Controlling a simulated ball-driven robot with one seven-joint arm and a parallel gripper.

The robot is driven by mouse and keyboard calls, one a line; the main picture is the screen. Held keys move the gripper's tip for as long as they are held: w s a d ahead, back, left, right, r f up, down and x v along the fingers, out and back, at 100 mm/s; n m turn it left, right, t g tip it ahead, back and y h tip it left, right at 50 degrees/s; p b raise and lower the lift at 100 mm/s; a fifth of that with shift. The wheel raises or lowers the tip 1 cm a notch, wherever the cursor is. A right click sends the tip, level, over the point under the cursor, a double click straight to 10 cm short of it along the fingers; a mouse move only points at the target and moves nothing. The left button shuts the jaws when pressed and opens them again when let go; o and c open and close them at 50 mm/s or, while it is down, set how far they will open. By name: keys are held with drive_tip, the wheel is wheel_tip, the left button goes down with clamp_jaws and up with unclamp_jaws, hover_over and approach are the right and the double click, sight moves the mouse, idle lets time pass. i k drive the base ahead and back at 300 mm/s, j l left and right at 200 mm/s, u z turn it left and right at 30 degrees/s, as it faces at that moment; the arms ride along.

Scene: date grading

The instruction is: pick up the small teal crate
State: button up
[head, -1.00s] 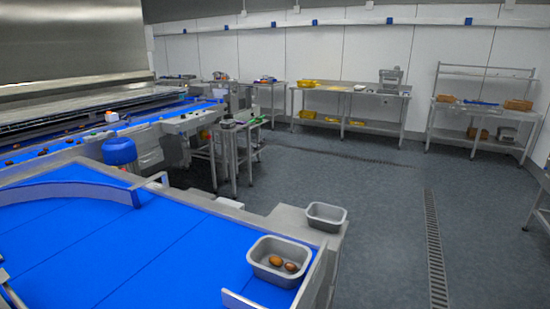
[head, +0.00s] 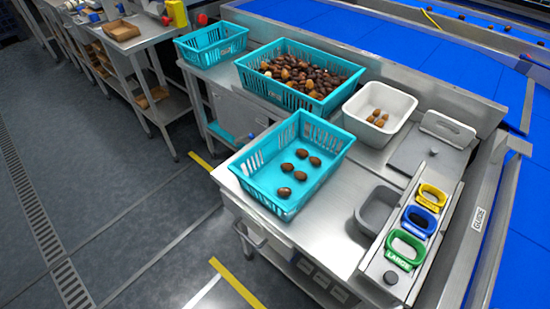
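Three teal crates stand in the head view. The smallest-looking teal crate (head: 206,57) is at the back left, on the far end of a steel bench, and looks empty from here. A large teal crate (head: 282,97) to its right is full of brown dates (head: 310,72). A nearer teal crate (head: 261,199) sits on the steel table in front and holds several loose dates (head: 302,165) on its floor. The small crate stands upright, apart from the large one by a narrow gap. My gripper is not in view.
A white tub (head: 403,101) with a few dates stands right of the large crate. A grey bin (head: 377,208) and yellow, blue and green sizing rings (head: 406,250) are at the table's right. A blue conveyor (head: 345,30) runs behind. The floor at left is clear.

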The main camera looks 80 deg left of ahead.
sight(263, 183)
drive_tip(key=u, duration=1.65)
